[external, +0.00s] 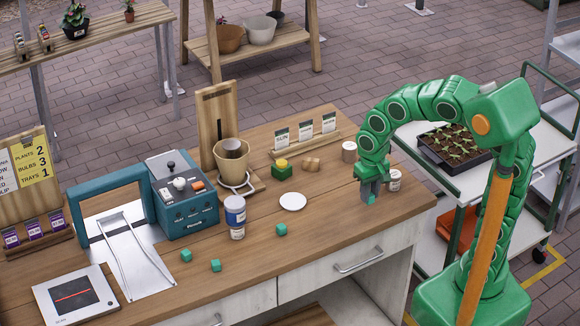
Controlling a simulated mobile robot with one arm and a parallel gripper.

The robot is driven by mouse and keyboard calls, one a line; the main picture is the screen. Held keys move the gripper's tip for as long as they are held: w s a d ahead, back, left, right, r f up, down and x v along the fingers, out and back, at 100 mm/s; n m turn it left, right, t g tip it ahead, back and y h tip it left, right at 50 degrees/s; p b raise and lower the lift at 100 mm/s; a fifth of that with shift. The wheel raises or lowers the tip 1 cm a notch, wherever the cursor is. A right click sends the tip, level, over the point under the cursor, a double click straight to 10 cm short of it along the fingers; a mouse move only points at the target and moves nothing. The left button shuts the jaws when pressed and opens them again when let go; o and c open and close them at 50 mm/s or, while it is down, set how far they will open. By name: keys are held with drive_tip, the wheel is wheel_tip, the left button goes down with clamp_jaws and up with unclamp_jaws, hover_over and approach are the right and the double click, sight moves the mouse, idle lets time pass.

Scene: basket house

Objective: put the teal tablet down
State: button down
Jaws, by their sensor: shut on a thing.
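My green gripper (372,190) hangs low over the right part of the wooden bench, pointing down. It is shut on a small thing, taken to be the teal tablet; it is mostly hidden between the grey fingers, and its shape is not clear. I cannot tell whether it touches the bench top. Three teal blocks lie apart on the bench near the front: one left (186,255), one beside it (216,265), and one further right (281,230). A white round dish (292,201) lies left of my gripper.
A white jar (394,180) stands close right of my gripper, a capped can (349,151) behind it. A blue-and-white jar stack (235,215), a teal machine (188,212) and a metal chute (135,262) stand left. The bench front between gripper and right teal block is clear.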

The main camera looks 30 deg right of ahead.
drive_tip(key=w+a, duration=0.5)
drive_tip(key=w, duration=0.8)
approach(288, 198)
drive_tip(key=shift+s+d+f, duration=0.3)
drive_tip(key=shift+s+f, duration=0.2)
drive_tip(key=shift+s, duration=0.15)
drive_tip(key=shift+w+a+f, duration=0.25)
drive_tip(key=shift+w+f, duration=0.35)
drive_tip(key=shift+f, duration=1.7)
drive_tip(key=c, duration=0.9)
unclamp_jaws()
drive_tip(key=shift+f, duration=0.1)
